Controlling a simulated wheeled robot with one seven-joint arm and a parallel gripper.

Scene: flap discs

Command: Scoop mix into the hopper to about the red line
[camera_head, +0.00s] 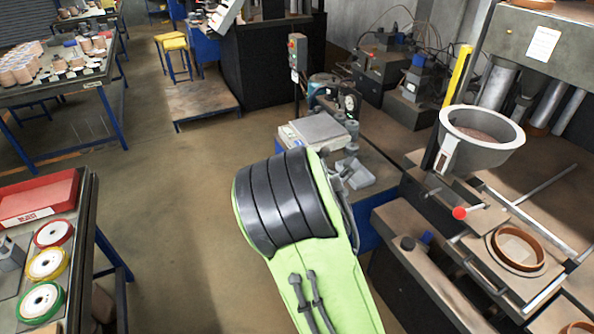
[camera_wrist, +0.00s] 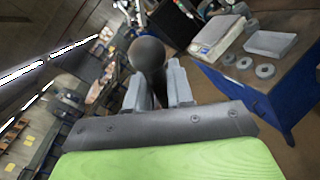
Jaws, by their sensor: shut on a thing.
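The hopper (camera_head: 508,150) is a grey round bowl on the press at the right of the head view. Brown mix (camera_head: 482,127) lies inside it, below the rim. A pale strip (camera_head: 446,154) is on its near side; I cannot make out a red line. In the wrist view my gripper (camera_wrist: 160,88) is shut on a dark, round-ended thing (camera_wrist: 148,52), which looks like the scoop. Whether it carries mix does not show. In the head view my green and black arm hides most of the gripper, well left of the hopper.
A bench scale (camera_head: 316,130) stands just beyond my arm, with grey weights beside it; it also shows in the wrist view (camera_wrist: 216,34). A red-knobbed lever (camera_head: 460,213) and a ring mould (camera_head: 519,248) are below the hopper.

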